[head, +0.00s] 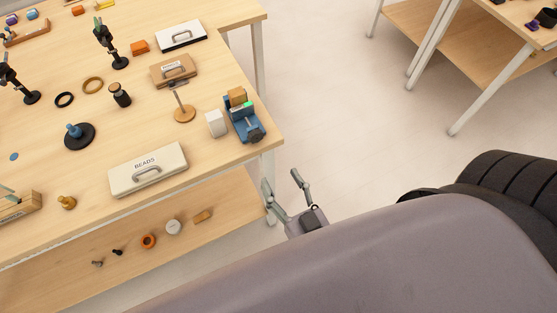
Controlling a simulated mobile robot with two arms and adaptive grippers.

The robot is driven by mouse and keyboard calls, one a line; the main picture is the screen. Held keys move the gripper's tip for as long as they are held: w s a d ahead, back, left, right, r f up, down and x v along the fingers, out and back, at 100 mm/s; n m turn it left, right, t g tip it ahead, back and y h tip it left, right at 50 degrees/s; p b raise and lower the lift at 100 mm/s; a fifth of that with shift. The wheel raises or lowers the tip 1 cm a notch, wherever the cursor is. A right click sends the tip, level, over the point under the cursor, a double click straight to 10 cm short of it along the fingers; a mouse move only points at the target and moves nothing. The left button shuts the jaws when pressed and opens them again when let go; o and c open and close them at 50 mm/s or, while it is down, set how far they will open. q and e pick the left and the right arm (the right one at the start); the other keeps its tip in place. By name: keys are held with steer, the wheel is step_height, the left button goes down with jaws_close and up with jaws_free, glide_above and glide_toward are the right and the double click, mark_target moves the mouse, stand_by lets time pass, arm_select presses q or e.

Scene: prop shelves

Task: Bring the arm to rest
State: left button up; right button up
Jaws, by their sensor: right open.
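My right gripper (285,187) shows just off the front right corner of the wooden table (215,158), over the pale floor. Its two grey fingers are spread apart, with nothing between them. It looks apart from the table, though the gap is hard to judge from this view. A large grey part of my own body fills the bottom right and hides what is below. My left gripper is not in the picture.
Near the table corner stand a blue vise (243,119) and a white block (216,123). A white BEADS box (148,170) lies near the front edge. A lower shelf (185,243) holds small parts. Another table (485,50) stands at upper right, with clear floor (340,90) between.

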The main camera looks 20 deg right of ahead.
stand_by(0.4)
steer(key=s+f+n+g+y, duration=0.1)
steer(key=s+f+n+g, duration=0.2)
steer(key=f, duration=1.2)
steer(key=s+f+g+y, duration=0.1)
steer(key=s+f+g, duration=0.3)
steer(key=f, duration=1)
steer(key=s+d+f+g+h, duration=0.1)
steer(key=s+d+f+g, duration=0.4)
steer(key=s+f, duration=0.3)
steer(key=s+d+f+g+h, duration=0.1)
steer(key=s+d+f+g, duration=0.3)
steer(key=s+f, duration=0.4)
steer(key=shift+s+d+f+g+h, duration=0.3)
steer(key=shift+s+d+f+g, duration=0.1)
steer(key=shift+f+g, duration=0.1)
steer(key=shift+w+r, duration=0.1)
